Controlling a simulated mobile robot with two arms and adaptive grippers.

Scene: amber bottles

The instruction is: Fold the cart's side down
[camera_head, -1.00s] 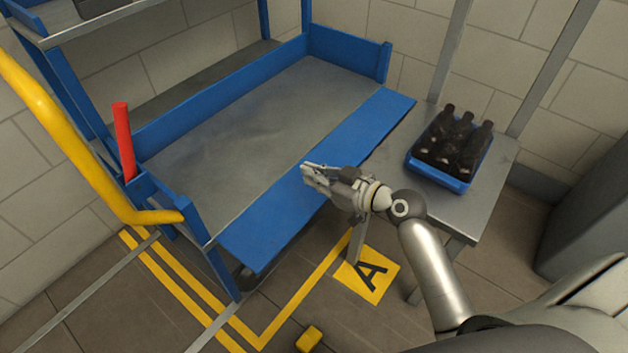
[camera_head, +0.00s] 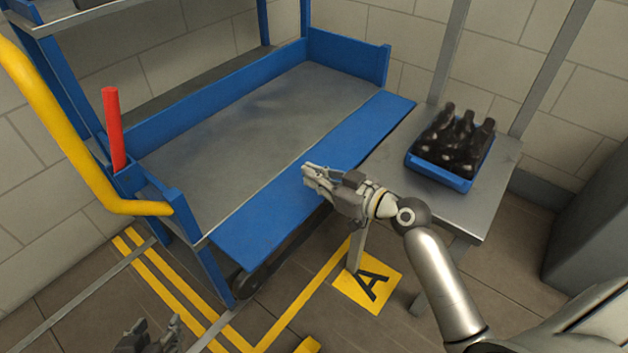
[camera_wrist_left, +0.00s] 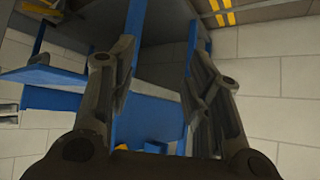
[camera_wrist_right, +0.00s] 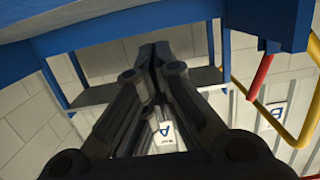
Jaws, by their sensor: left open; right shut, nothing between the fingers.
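The blue cart has a grey deck (camera_head: 260,120). Its long near side (camera_head: 290,195) is swung outward from the deck edge, roughly flat or sloping slightly; its exact tilt is hard to tell. The end walls stand upright. My right gripper (camera_head: 310,175) is shut and empty, at or just above the middle of this side; contact is unclear. Its closed fingers also show in the right wrist view (camera_wrist_right: 155,55). My left gripper (camera_head: 158,332) is open and empty, low at the bottom left, apart from the cart. Its spread fingers show in the left wrist view (camera_wrist_left: 160,55).
A red handle (camera_head: 113,130) rises at the cart's left end, beside a yellow rail (camera_head: 70,140). A grey table (camera_head: 480,200) on the right carries a blue crate (camera_head: 440,177) of dark bottles (camera_head: 455,140). A yellow floor plate marked A (camera_head: 368,285) lies below.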

